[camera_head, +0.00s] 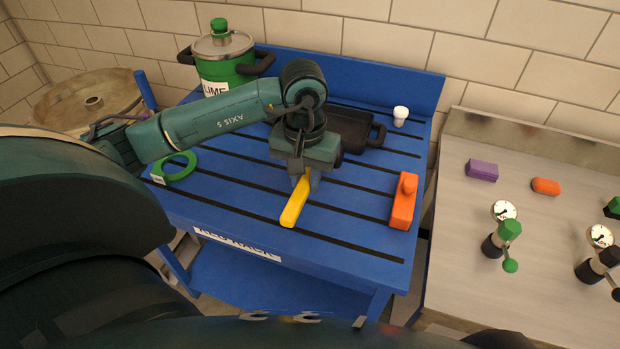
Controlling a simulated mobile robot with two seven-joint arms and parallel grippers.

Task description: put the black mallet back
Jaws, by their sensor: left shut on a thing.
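My left gripper (306,181) points down over the middle of the blue slatted table (232,190). It is shut on a yellow bar-shaped thing (294,206), whose free end sticks out toward the front. The rest of the yellow thing is hidden under the gripper, and I cannot tell whether it is a handle. I see no black mallet clearly. My right gripper is not in view.
A black pan (352,131), white-capped item (400,114), orange block-like thing (403,203) and green ring (178,168) are on the table. A green lidded pot (224,64) stands at the back left. A grey counter (500,290) with gauge valves is at right.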

